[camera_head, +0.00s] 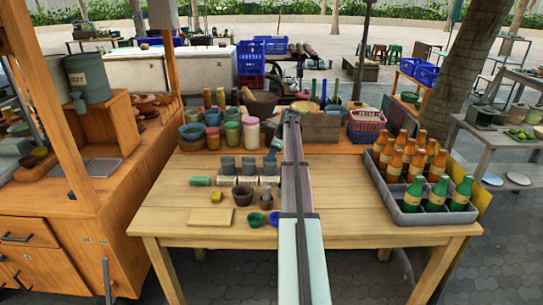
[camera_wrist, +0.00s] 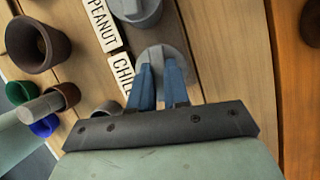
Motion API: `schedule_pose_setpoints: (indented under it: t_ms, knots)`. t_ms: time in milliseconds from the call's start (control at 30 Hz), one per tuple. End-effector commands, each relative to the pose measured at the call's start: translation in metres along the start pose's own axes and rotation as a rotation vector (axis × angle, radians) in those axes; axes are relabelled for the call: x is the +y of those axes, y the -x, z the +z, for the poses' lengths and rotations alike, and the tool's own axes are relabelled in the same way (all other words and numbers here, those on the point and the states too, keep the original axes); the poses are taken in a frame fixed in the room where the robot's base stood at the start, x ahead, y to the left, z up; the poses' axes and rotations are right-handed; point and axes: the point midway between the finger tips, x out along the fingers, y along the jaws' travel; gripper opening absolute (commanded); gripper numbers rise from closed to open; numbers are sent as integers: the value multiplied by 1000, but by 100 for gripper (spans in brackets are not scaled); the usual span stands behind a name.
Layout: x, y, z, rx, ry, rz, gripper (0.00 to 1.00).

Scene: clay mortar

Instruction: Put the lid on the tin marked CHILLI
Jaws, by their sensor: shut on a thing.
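My gripper (camera_wrist: 160,72) has its blue fingers shut on the grey lid (camera_wrist: 182,62), a round disc seen from above in the wrist view. The lid is at the grey tin beside the CHILLI label (camera_wrist: 122,74), whose end is hidden by my finger. The lid and fingers cover this tin from above, so I cannot tell whether the lid touches its rim. In the head view my gripper (camera_head: 274,146) is over the right end of the row of grey tins. The PEANUT label (camera_wrist: 103,22) lies beside the neighbouring grey tin (camera_wrist: 138,8).
A brown pot (camera_wrist: 38,45), a small green bowl (camera_head: 255,219) and a blue bowl (camera_wrist: 45,126) stand near the tins. A bottle crate (camera_head: 411,218) stands on the right of the table. Several jars (camera_head: 232,134) stand behind.

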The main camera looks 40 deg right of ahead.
Motion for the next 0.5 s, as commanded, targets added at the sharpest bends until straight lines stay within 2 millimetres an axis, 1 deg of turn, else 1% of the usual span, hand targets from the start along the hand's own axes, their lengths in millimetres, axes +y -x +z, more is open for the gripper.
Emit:
schedule_pose_setpoints:
  t_ms: [300, 333, 500]
  knots:
    - [0, 0, 0, 0, 0, 0, 0]
    - [0, 0, 0, 0, 0, 0, 19]
    - [0, 0, 0, 0, 0, 0, 35]
